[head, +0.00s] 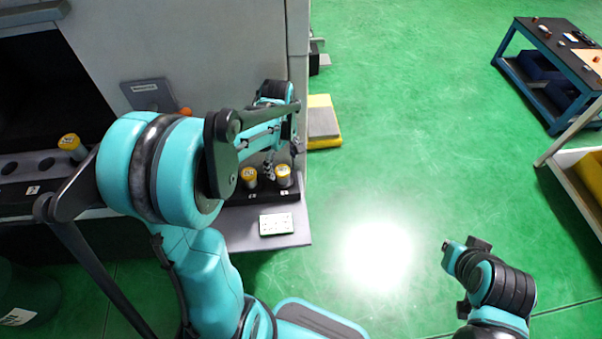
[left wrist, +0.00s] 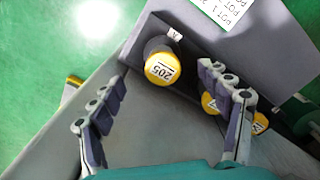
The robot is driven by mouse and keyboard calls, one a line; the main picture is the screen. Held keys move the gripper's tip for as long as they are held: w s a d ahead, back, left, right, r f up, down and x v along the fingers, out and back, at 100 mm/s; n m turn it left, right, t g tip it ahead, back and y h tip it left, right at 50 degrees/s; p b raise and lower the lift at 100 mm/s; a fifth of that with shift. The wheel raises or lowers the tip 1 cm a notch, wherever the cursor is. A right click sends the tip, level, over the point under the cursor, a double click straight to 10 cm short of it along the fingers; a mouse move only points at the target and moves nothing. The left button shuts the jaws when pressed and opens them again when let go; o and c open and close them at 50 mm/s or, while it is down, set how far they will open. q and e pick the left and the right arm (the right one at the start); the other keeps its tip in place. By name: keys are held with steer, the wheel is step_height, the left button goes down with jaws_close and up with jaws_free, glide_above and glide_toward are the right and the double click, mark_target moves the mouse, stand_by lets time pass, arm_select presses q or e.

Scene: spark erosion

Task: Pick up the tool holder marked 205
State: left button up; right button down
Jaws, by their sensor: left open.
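The tool holder marked 205 (left wrist: 162,69) has a yellow cap and stands in the rack beside a small label, in the left wrist view. In the head view it appears to be the right one (head: 283,174) of two yellow-capped holders, its number too small to read. My left gripper (head: 282,158) is open just behind and above these holders. In the left wrist view its fingers (left wrist: 163,82) spread to either side of the 205 holder, apart from it. My right arm's end (head: 465,252) is at lower right, its jaws unclear.
Another holder (head: 249,177) stands close left of it, and two caps (left wrist: 210,103) show partly behind my right-hand finger. A white card (head: 276,224) lies in front. One more holder (head: 72,146) stands far left. Machine wall (head: 210,50) rises behind.

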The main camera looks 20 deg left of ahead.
mark_target(283, 177)
arm_select(q)
step_height(283, 177, down, 3)
steer(key=shift+s+a+r+b, duration=0.1)
steer(key=shift+s+b, duration=0.05)
steer(key=shift+b, duration=0.4)
step_height(283, 177, down, 5)
steer(key=shift+r+b, duration=0.1)
steer(key=shift+b, duration=0.95)
steer(key=shift+r, duration=0.1)
steer(key=shift+c, duration=0.3)
steer(key=c, duration=1.6)
